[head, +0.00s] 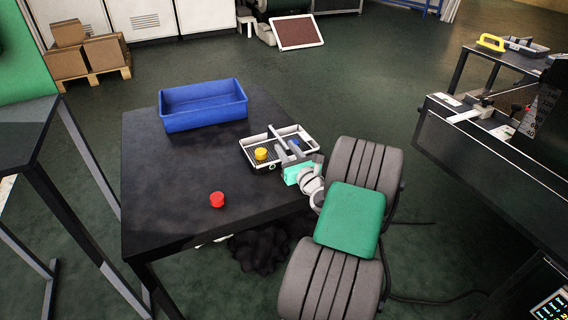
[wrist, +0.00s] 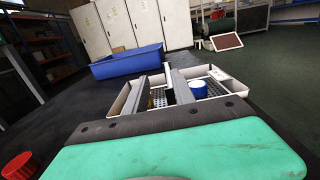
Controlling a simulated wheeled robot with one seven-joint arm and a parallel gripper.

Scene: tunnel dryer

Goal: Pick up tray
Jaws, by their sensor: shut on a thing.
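The white tray (head: 246,152) with a dark mesh floor is at the right edge of the dark table in the head view. It also shows in the wrist view (wrist: 236,84). A yellow round piece (head: 261,153) is in its left part. A blue and white round piece (wrist: 198,88) is on the right of my fingers in the wrist view. My gripper (head: 282,141) reaches in from the front right, its two grey fingers over the tray. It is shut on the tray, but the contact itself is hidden. I cannot tell whether the tray is lifted clear.
A blue bin (head: 204,107) stands on the table behind the tray. A red round piece (head: 217,199) lies near the table's front. The table (head: 165,190) is clear at front left. A dark machine (head: 510,150) stands to the right, and floor lies between.

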